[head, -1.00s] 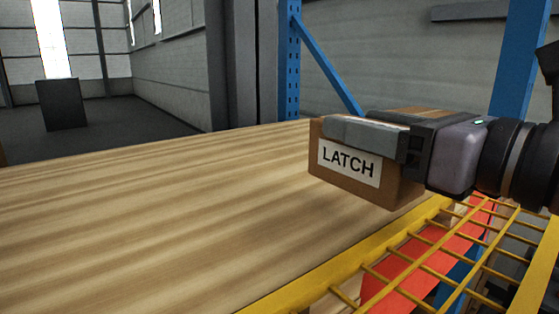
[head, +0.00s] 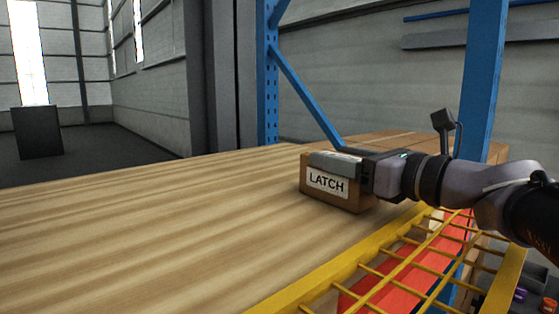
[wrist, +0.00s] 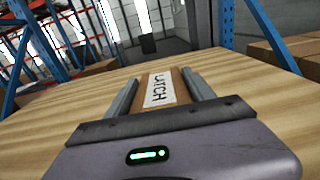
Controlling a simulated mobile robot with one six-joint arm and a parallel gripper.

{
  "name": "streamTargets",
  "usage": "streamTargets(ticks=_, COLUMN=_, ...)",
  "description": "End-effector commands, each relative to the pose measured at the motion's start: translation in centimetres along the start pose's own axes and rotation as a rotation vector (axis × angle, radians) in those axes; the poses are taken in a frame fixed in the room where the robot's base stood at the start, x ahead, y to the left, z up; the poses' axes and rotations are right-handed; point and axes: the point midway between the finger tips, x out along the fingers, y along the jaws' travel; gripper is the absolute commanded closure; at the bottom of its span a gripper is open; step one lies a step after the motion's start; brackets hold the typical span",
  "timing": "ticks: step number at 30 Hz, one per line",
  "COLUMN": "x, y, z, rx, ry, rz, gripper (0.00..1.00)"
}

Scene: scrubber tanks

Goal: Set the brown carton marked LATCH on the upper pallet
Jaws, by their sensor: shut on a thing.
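The brown carton (head: 333,199) has a white label reading LATCH and is held in my gripper (head: 335,163). In the wrist view the carton (wrist: 172,90) sits between the two grey fingers, which close on its sides. The carton is over the near right part of a broad, pale wooden deck (head: 150,220), close to its yellow-edged side. Its underside is at or just above the wood; I cannot tell whether it touches. The deck top around it is bare. I cannot tell for certain whether this deck is the upper pallet.
A yellow wire grating (head: 420,255) over a red part runs along the deck's right edge. Blue rack posts (head: 485,80) and a diagonal brace (head: 305,95) stand behind. Brown boxes show at left (wrist: 85,72) and right (wrist: 275,58) in the wrist view. The deck's left is clear.

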Motion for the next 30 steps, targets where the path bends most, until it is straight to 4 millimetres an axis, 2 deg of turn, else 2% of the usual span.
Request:
streamTargets(ticks=2, x=0.0, y=0.0, z=-0.3, rx=0.000, ry=-0.001, rz=0.000, gripper=0.93)
streamTargets(ticks=3, x=0.0, y=0.0, z=-0.2, rx=0.000, ry=0.000, rz=0.000, gripper=0.30)
streamTargets(ticks=5, x=0.0, y=0.0, z=-0.2, rx=0.000, ry=0.000, rz=0.000, gripper=0.19)
streamTargets(ticks=14, x=0.0, y=0.0, z=-0.1, rx=0.000, ry=0.000, rz=0.000, gripper=0.17)
streamTargets(ticks=16, x=-0.1, y=0.0, z=0.4, rx=0.000, ry=0.000, rz=0.000, gripper=0.17)
streamTargets(ticks=20, x=-2.5, y=-0.1, z=0.0, rx=-0.003, ry=-0.001, rz=-0.005, gripper=0.17)
streamTargets(ticks=27, x=-8.6, y=-0.1, z=-0.1, rx=-0.001, ry=0.000, rz=-0.006, gripper=0.17)
streamTargets(ticks=30, x=-10.4, y=-0.1, z=0.0, rx=-0.001, ry=0.000, rz=-0.004, gripper=0.17)
